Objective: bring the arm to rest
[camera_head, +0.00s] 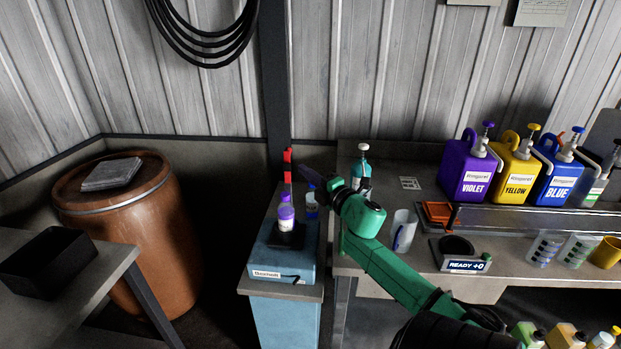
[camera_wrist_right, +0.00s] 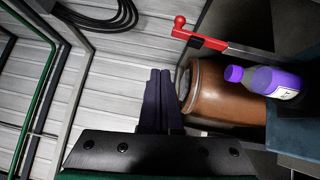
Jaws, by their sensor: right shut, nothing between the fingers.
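My right arm is green and reaches up from the lower right in the head view. My right gripper (camera_head: 308,173) is dark, shut and empty, and points left above the bench. Its two fingers lie together in the right wrist view (camera_wrist_right: 160,78). It is near a blue machine (camera_head: 262,263) with a purple-capped bottle (camera_head: 286,222) standing on it. The bottle also shows in the right wrist view (camera_wrist_right: 268,82), apart from the fingers. My left gripper is not in view.
Violet (camera_head: 467,172), yellow (camera_head: 514,176) and blue (camera_head: 558,178) pump jugs stand on a shelf at right. A clear beaker (camera_head: 403,230) is beside my arm. A brown barrel (camera_head: 145,225) stands left.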

